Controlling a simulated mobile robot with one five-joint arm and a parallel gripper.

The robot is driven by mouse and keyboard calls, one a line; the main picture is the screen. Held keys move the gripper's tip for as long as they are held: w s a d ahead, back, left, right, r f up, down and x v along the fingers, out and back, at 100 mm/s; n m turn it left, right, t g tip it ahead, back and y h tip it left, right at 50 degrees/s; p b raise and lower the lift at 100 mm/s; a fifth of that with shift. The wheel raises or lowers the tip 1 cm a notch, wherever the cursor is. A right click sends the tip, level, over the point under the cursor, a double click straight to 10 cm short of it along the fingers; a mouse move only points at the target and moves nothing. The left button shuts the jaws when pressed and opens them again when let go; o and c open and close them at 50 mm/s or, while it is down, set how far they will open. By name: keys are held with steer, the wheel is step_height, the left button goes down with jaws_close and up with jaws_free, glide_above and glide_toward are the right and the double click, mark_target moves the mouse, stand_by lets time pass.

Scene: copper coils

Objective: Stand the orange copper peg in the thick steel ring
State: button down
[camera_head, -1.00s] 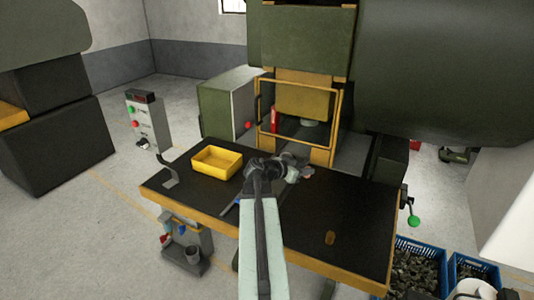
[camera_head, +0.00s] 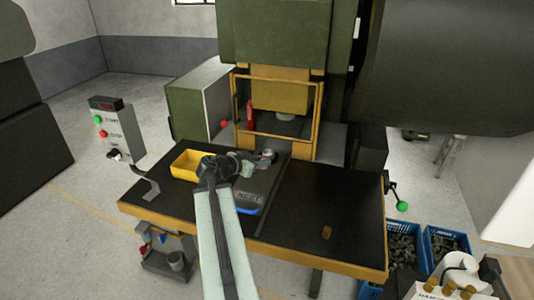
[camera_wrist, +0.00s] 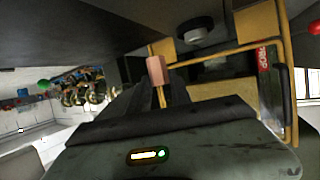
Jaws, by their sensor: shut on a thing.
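My gripper (camera_head: 258,160) is over the back left of the dark table, beside the yellow tray. In the wrist view it is shut on a small copper-coloured peg (camera_wrist: 156,70), which sticks up beyond the dark fingers. In the head view the peg cannot be made out at the gripper. A small grey round thing (camera_head: 268,154) shows right at the gripper's tip; I cannot tell whether it is the thick steel ring or part of the gripper. Another small orange-brown piece (camera_head: 326,232) lies alone at the table's front right.
A yellow tray (camera_head: 186,166) stands at the table's back left. A plate marked NEST (camera_head: 248,197) with a blue front edge lies mid-table. The press with its yellow guard frame (camera_head: 236,110) rises behind. The right half of the table (camera_head: 340,195) is mostly bare.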

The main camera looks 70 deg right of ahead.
steer(key=w+d, duration=0.1)
steer(key=d, duration=0.4)
steer(key=w+d+f+b, duration=0.1)
steer(key=d, duration=0.4)
steer(key=w+d, duration=0.1)
steer(key=d, duration=0.4)
steer(key=shift+w+d+f, duration=0.15)
steer(key=shift+w+f, duration=0.15)
steer(key=shift+f, duration=0.1)
steer(key=f+b, duration=0.4)
steer(key=shift+d+f+b, duration=0.15)
steer(key=shift+d+b, duration=0.15)
steer(key=shift+b, duration=0.1)
steer(key=c, duration=1.2)
jaws_free()
steer(key=shift+r+p, duration=0.5)
steer(key=p+v, duration=0.4)
steer(key=v, duration=0.8)
